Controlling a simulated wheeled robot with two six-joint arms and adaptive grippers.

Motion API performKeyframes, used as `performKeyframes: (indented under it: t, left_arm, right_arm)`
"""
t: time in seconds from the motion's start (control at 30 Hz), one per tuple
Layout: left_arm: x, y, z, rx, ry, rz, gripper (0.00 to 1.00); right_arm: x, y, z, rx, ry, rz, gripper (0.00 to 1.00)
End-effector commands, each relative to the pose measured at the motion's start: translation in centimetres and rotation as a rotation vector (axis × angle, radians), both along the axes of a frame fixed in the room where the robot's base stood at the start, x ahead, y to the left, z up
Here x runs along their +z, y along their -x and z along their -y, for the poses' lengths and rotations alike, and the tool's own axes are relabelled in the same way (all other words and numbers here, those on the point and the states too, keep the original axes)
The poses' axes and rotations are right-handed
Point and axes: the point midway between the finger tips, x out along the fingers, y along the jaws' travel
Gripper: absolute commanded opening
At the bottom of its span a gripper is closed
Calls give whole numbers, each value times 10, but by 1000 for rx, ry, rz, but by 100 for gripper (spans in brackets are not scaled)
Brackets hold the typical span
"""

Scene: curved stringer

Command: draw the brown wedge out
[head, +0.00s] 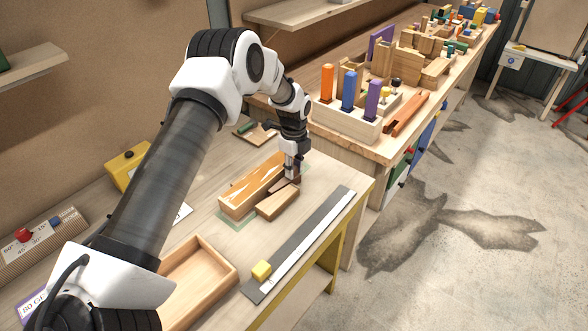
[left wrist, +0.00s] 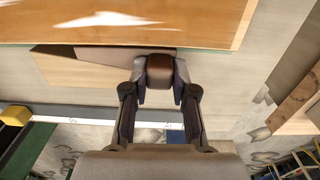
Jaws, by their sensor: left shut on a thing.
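A long wooden block with an orange, white-streaked face (head: 252,184) lies on the near table; its face also fills the top of the left wrist view (left wrist: 140,22). A smaller pale wooden piece (head: 277,204) lies along its front side. My left gripper (head: 291,179) points down at the far right end of these pieces. In the left wrist view its fingertips (left wrist: 160,82) are shut on the brown wedge (left wrist: 160,68), beside the block's edge. The fingers and block hide much of the wedge, and I cannot tell how deep it sits. My right gripper is out of view.
An empty wooden tray (head: 232,268) stands at the near left. A yellow box (head: 122,172) is behind my arm. A pegged wooden box (head: 345,118) stands on the farther bench.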

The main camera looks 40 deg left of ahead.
Motion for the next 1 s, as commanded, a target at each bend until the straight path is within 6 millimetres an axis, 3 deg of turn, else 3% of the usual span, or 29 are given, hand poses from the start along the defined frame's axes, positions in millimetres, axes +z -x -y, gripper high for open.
performKeyframes:
  t: [0.2,0.23,0.3,0.67,0.77,1.0]
  left_arm:
    - [1,-7,1,3,-2,23,0]
    - [1,-7,1,3,-2,23,34]
    - [1,-6,1,2,-2,22,52]
    - [7,-6,1,2,-1,20,52]
    - [22,-7,2,3,0,20,52]
    - [83,-9,2,1,-2,21,52]
  right_arm:
    - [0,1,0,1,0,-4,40]
    - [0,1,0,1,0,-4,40]
    - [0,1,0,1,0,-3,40]
    - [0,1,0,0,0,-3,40]
    - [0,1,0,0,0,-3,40]
    - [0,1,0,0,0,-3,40]
